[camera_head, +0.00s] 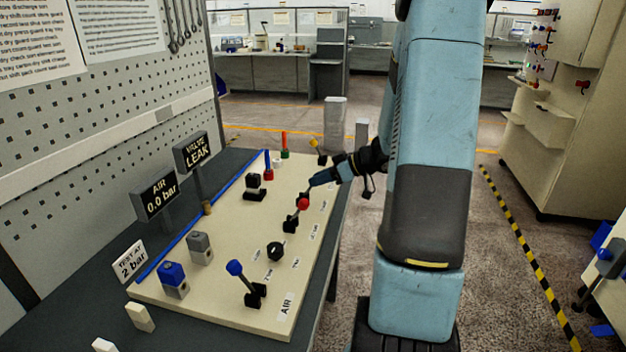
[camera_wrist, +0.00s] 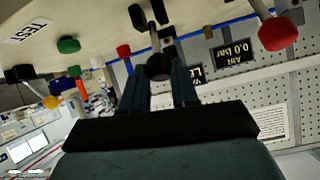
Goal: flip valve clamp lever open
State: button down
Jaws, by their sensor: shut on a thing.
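My gripper (camera_head: 309,185) reaches in from the right over the far right part of the cream panel (camera_head: 215,290). In the wrist view my gripper's (camera_wrist: 158,66) two fingers are shut on a round black knob (camera_wrist: 158,68) on a lever whose stalk runs toward the panel. In the head view this lever is mostly hidden by the fingers. Beside it stands a red-knobbed lever (camera_head: 303,204), close to the fingertips. A blue-knobbed lever (camera_head: 235,268) leans to the left near the AIR label. A yellow-knobbed lever (camera_head: 314,144) stands beyond my gripper. I cannot read which label marks the valve clamp.
A black knob (camera_head: 275,251), a grey block (camera_head: 200,247), a blue-topped block (camera_head: 173,279) and a black block (camera_head: 254,184) stand on the panel. Signs read VALVE LEAK (camera_head: 193,151) and AIR 0.0 bar (camera_head: 156,193). A pegboard (camera_head: 120,110) rises at the left.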

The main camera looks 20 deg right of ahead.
jog(key=shift+s+d+f, duration=0.1)
jog(key=shift+d+f, duration=0.05)
jog(key=shift+f, duration=0.05)
jog(key=c, duration=1.2)
grip_release()
jog(key=o, duration=0.3)
jog(key=shift+o, duration=0.2)
jog(key=v, duration=1.3)
jog(key=shift+s+d+r, duration=0.15)
jog(key=shift+d+r, duration=0.05)
